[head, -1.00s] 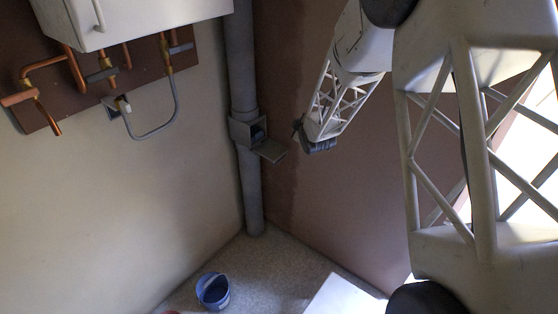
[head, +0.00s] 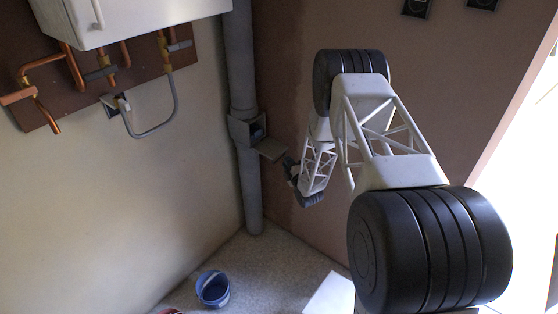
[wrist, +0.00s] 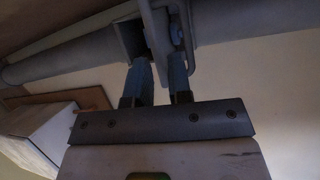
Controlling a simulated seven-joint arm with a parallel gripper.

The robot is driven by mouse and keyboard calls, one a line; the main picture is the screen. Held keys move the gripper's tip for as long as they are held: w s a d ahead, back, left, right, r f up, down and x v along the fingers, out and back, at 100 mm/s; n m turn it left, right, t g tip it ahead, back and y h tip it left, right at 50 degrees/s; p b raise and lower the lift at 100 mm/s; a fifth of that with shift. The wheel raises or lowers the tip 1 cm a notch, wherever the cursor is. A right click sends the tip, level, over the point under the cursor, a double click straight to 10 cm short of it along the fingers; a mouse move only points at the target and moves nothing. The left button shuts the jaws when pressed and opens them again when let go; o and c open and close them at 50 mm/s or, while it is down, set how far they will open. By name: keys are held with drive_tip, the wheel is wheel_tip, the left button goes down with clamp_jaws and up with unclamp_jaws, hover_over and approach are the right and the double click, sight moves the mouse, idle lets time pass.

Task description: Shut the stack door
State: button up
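The grey stack pipe (head: 240,60) stands upright in the room corner. A small box-like opening (head: 242,132) on it has its door (head: 272,149) standing open, sticking out to the right. My gripper (head: 290,168) is just right of and below the door in the head view, where its fingers are hard to make out. In the wrist view the two blue-grey fingers (wrist: 160,82) are apart, with grey door parts (wrist: 158,38) at their tips. The tips are partly hidden there, so I cannot tell whether they touch the door. The stack pipe (wrist: 80,52) crosses behind.
A white cabinet (head: 130,18) with copper pipes (head: 72,68) and a grey hose (head: 160,130) is on the left wall. A blue bucket (head: 222,300) stands on the floor (head: 265,275). A white object (head: 330,297) is at the bottom. The brown wall (head: 290,40) is close behind my arm.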

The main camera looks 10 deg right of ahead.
sight(279, 159)
drive_tip(key=shift+n+t+y, duration=0.3)
drive_tip(key=shift+n+y, duration=0.1)
drive_tip(key=shift+n, duration=0.1)
drive_tip(key=f, duration=0.2)
drive_tip(key=s+f, duration=0.1)
drive_tip(key=f, duration=0.1)
drive_tip(key=shift+a, duration=0.15)
drive_tip(key=shift+x, duration=3.85)
clamp_jaws()
